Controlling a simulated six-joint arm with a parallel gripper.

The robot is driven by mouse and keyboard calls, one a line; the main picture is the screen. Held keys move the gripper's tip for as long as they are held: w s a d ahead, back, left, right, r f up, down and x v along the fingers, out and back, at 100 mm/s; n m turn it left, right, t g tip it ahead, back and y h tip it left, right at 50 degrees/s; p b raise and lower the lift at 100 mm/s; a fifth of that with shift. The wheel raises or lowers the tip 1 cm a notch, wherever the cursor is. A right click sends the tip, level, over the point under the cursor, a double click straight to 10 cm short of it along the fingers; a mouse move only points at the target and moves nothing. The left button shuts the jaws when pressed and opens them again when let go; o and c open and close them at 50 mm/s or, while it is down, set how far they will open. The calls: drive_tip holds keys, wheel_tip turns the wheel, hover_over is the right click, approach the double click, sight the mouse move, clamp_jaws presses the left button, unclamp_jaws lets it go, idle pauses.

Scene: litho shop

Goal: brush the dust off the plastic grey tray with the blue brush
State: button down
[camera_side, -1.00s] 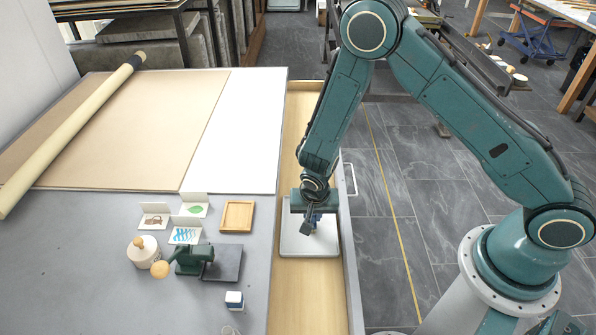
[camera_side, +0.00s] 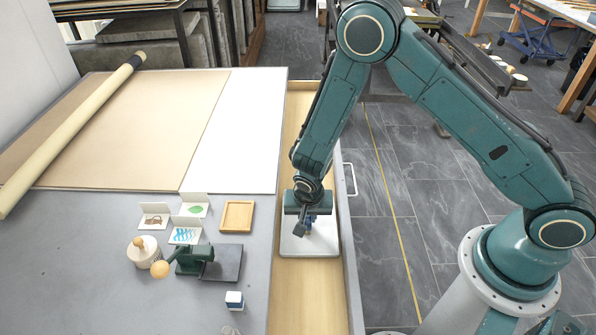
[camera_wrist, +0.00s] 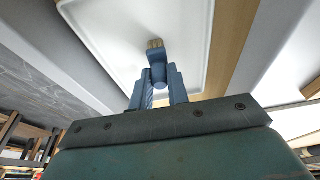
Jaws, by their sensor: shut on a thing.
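The grey plastic tray (camera_side: 322,243) looks pale, almost white, and lies in the open wooden drawer at the right side of the table. My gripper (camera_side: 303,228) is over the tray, pointing down. In the wrist view, my gripper (camera_wrist: 159,92) is shut on the blue brush (camera_wrist: 157,62), whose short tan bristles point at the tray's surface (camera_wrist: 110,38). The bristles are at or just above the tray; I cannot tell if they touch. No dust can be made out on the visible part of the tray. My gripper hides part of the tray in the side view.
The wooden drawer (camera_side: 305,300) has bare room in front of and behind the tray.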

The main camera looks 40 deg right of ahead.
sight(307, 217)
drive_tip(key=shift+s+a+r, duration=0.15)
drive_tip(key=shift+a+r, duration=0.05)
drive_tip(key=shift+a, duration=0.05)
drive_tip(key=shift+r, duration=3.85)
drive_tip(key=a+r, duration=0.7)
drive_tip(key=r, duration=0.4)
drive_tip(key=a+r, duration=0.8)
drive_tip(key=r, duration=0.2)
drive_tip(key=s+a+x, duration=0.1)
drive_tip(key=x, duration=0.5)
drive_tip(key=s+a+x, duration=0.1)
drive_tip(key=x, duration=0.6)
drive_tip(key=a+f+x, duration=0.1)
drive_tip(key=x, duration=0.5)
drive_tip(key=shift+s+a+f, duration=0.15)
drive_tip(key=shift+s+f, duration=0.15)
drive_tip(key=shift+s, duration=0.05)
drive_tip(key=shift+f, duration=0.1)
drive_tip(key=c, duration=1.4)
unclamp_jaws()
drive_tip(key=shift+o, duration=0.2)
